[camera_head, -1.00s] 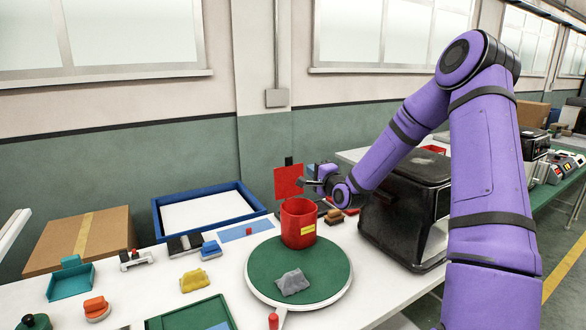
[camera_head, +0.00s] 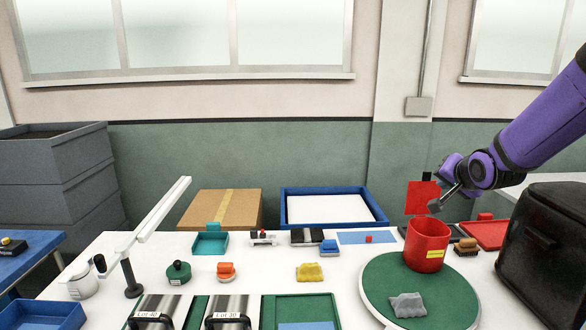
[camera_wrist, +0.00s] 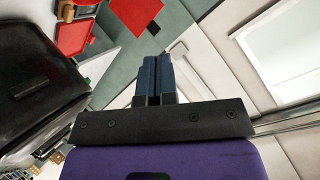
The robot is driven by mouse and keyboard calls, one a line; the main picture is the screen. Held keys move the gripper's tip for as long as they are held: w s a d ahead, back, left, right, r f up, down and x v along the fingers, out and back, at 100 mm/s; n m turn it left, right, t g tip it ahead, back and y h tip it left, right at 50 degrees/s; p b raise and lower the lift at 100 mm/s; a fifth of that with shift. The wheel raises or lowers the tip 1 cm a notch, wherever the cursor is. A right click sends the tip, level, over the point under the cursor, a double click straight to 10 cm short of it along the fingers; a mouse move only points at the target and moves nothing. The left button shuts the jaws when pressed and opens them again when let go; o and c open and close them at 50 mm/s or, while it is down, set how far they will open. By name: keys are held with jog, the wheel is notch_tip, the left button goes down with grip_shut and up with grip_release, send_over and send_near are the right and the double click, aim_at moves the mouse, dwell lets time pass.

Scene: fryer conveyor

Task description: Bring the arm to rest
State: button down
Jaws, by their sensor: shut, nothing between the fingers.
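My purple arm (camera_head: 545,120) reaches in from the right in the head view. My gripper (camera_head: 436,206) is above and just behind the red container (camera_head: 427,244), near the upright red panel (camera_head: 422,197). In the wrist view the two dark fingers of my gripper (camera_wrist: 153,60) lie side by side, shut with nothing between them. They point toward the wall and window area. I cannot tell from the head view whether the gripper touches the red panel.
The red container and a grey cloth (camera_head: 408,305) are on a round green turntable (camera_head: 455,290). A black fryer-like box (camera_head: 550,250) stands close on the right. A blue tray (camera_head: 378,222), cardboard box (camera_head: 222,208), yellow cloth (camera_head: 310,272) and white angled bar (camera_head: 160,215) are further left.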

jog(key=s+a+r+n+g, duration=0.2)
jog(key=s, duration=0.9)
jog(key=s+a+r+n+g, duration=0.2)
jog(key=s+r+n, duration=0.1)
jog(key=s, duration=0.9)
jog(key=s+a+r+n+g, duration=0.2)
jog(key=s+a+n, duration=0.1)
jog(key=s, duration=0.8)
jog(key=shift+s+r+g, duration=0.15)
jog(key=shift+r+g, duration=0.05)
jog(key=shift+g, duration=0.1)
